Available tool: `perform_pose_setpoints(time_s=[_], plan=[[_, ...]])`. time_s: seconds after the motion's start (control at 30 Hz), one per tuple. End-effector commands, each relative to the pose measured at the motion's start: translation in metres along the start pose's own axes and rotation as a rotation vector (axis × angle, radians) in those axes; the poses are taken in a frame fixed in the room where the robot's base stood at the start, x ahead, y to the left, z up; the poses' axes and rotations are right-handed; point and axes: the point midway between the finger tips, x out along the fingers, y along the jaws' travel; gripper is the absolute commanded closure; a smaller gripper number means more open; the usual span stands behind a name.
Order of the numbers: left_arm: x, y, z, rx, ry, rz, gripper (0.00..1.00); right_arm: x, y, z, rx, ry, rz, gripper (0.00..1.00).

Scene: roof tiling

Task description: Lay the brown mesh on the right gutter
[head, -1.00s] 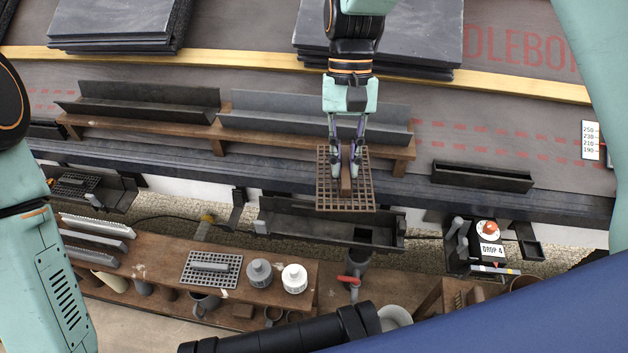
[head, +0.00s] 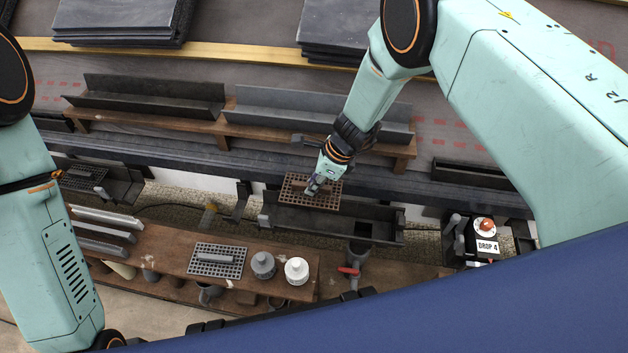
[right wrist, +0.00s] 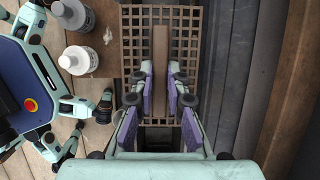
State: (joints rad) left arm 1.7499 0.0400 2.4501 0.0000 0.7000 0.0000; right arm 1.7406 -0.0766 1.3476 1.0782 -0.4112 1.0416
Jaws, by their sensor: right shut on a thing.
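The brown mesh (head: 296,196) is a square-holed grid with a raised bar along its middle. My right gripper (head: 313,187) is shut on that bar, with purple finger pads on both sides of it in the right wrist view (right wrist: 160,78). In the head view the mesh appears over the left part of the right gutter (head: 372,232), a dark open trough. I cannot tell whether it touches the gutter. The gutter's right part is uncovered and shows a dark outlet opening. My left arm shows at the left, but its gripper is out of view.
A red-handled valve (head: 349,270) is below the gutter. A box marked DROP 4 (head: 486,246) stands to the right.

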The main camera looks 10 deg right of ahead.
Motion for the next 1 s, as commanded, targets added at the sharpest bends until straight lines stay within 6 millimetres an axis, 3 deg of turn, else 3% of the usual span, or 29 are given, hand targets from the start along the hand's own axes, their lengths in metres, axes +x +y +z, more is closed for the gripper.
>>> perform_pose_setpoints(time_s=[1.0], plan=[[0.071, -0.001, 0.000, 0.000, 0.000, 0.000, 0.33, 0.077, -0.002, -0.032, -0.003, 0.000, 0.001, 1.00]])
